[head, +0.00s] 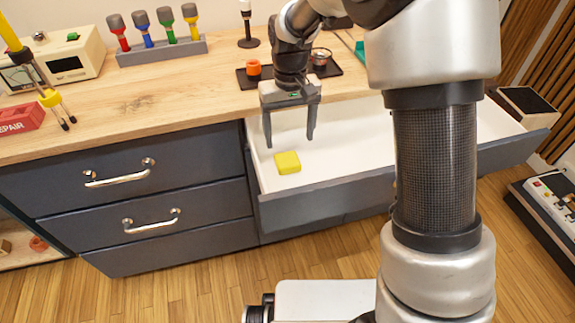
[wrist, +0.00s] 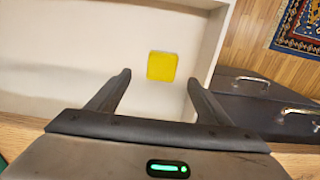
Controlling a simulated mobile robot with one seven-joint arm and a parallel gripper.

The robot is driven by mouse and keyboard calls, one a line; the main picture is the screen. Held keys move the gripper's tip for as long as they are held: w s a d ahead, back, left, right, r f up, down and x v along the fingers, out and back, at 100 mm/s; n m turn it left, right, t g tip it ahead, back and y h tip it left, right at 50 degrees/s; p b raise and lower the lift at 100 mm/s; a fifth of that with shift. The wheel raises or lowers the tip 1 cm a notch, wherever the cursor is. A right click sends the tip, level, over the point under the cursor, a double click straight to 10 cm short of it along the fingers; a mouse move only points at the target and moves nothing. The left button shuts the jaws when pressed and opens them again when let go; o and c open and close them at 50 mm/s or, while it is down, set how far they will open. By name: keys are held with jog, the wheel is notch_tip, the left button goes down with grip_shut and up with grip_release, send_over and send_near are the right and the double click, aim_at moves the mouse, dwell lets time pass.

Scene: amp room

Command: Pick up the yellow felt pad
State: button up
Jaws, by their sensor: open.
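The yellow felt pad (head: 287,162) lies flat on the white floor of an open drawer (head: 350,150), near the drawer's left front corner. My gripper (head: 290,142) points down over the drawer, open and empty, above and a little behind the pad. In the wrist view the pad (wrist: 162,66) shows just beyond the fingertips, roughly midway between them, with my gripper (wrist: 158,78) spread on either side. The fingers do not appear to touch the pad.
The drawer's front panel (head: 325,203) and left wall stand close to the pad. The wooden countertop (head: 150,95) behind holds a rack of screwdrivers (head: 160,50) and a dark tray (head: 247,79). Closed drawers (head: 130,185) are at left. The rest of the visible drawer floor is clear.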

aim_at(287, 159)
jog(key=f, duration=0.2)
jog(key=f+b, duration=0.1)
jog(key=f, duration=0.2)
jog(key=f+b, duration=0.1)
jog(key=f, duration=0.2)
jog(key=shift+a, duration=0.25)
jog(key=c, duration=1.1)
notch_tip(287, 159, up, 10)
jog(key=shift+r+p, duration=0.1)
jog(key=shift+p, duration=1.15)
